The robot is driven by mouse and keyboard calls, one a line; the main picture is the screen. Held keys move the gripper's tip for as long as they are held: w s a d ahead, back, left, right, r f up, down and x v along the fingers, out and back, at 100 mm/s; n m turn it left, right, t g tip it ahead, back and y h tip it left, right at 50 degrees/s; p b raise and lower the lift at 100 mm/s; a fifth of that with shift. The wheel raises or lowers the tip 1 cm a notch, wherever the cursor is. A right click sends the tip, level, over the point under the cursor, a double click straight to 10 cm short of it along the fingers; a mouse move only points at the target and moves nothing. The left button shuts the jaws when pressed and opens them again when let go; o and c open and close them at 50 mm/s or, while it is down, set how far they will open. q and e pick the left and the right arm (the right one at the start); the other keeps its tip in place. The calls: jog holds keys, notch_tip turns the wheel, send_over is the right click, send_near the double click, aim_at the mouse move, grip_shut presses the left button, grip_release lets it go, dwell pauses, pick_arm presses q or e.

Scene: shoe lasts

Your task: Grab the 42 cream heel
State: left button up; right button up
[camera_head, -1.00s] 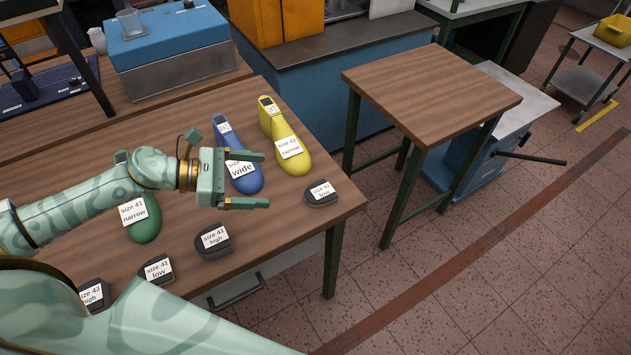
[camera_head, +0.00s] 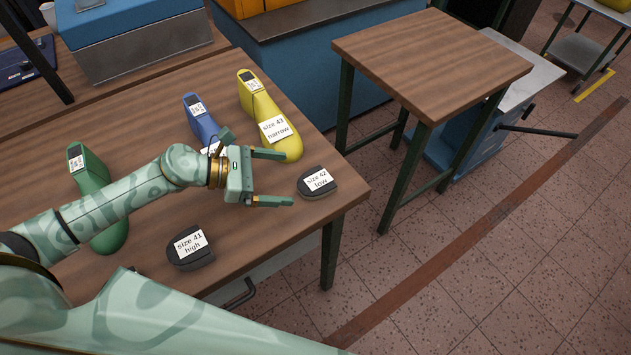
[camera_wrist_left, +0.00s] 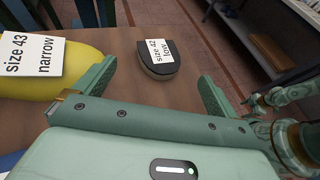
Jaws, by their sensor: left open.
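The heel labelled "size 42 low" (camera_head: 318,184) lies on the wooden table near its right corner, label up. It looks dark in the head view. In the left wrist view the heel (camera_wrist_left: 157,69) has a dark top and a tan lower side, and sits ahead between the finger lines. My left gripper (camera_head: 272,178) is open and empty, a short way left of the heel, with its fingers pointing toward it and not touching. The same open fingers (camera_wrist_left: 152,88) frame the left wrist view. What looks like my right arm shows at that view's right; its jaws are unclear.
A yellow last labelled narrow (camera_head: 279,134) lies close beyond the left gripper. A blue last (camera_head: 199,120) is partly hidden behind it. A green last (camera_head: 92,178) and a "size 41 high" heel (camera_head: 190,248) lie nearer. A smaller table (camera_head: 430,60) stands right, across a gap.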

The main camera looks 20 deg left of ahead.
aim_at(312, 181)
pick_arm(q)
jog(key=x, duration=0.7)
jog(key=shift+w+d+f, duration=0.15)
jog(key=shift+w+f, duration=0.05)
jog(key=shift+f, duration=0.05)
jog(key=shift+c, duration=0.4)
jog(key=c, duration=1)
